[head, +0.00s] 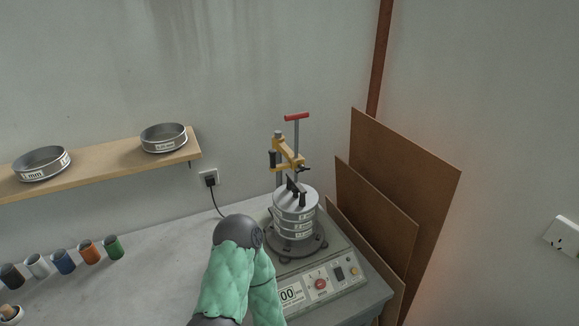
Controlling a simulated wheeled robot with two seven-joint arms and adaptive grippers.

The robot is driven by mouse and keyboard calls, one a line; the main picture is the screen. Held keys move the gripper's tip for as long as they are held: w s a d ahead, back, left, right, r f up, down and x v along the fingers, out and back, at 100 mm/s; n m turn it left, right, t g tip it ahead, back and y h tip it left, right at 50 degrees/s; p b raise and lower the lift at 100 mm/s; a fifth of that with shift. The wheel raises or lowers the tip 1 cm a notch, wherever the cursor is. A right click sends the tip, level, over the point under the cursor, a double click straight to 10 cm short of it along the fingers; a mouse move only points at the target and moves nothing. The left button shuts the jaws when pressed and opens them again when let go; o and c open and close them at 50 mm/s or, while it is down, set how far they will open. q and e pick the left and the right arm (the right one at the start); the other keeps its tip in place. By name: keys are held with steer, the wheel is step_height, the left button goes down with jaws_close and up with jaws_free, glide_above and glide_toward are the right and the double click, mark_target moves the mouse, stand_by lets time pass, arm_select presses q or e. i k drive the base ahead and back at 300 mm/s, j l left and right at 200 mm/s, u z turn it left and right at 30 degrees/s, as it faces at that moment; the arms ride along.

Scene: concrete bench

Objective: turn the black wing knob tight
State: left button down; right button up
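The black wing knob (304,169) appears as a small dark shape on the right side of the yellow clamp bracket (289,151). It is too small to tell how tight it sits. The bracket stands above a stack of metal sieves (294,217) and carries a rod with a red T-handle (296,116). Dark upright pieces (302,199) stand at the sieve lid; I cannot tell exactly what they are. An arm of mine in a green padded sleeve rises from the bottom, left of the stack.
The shaker base (345,290) has a control panel with a red button (320,284). Brown boards (400,170) lean on the right wall. A shelf (105,165) holds two sieves. Several coloured cups (89,251) stand left; the bench between is clear.

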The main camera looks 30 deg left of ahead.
mark_target(302, 168)
steer(key=u, duration=0.75)
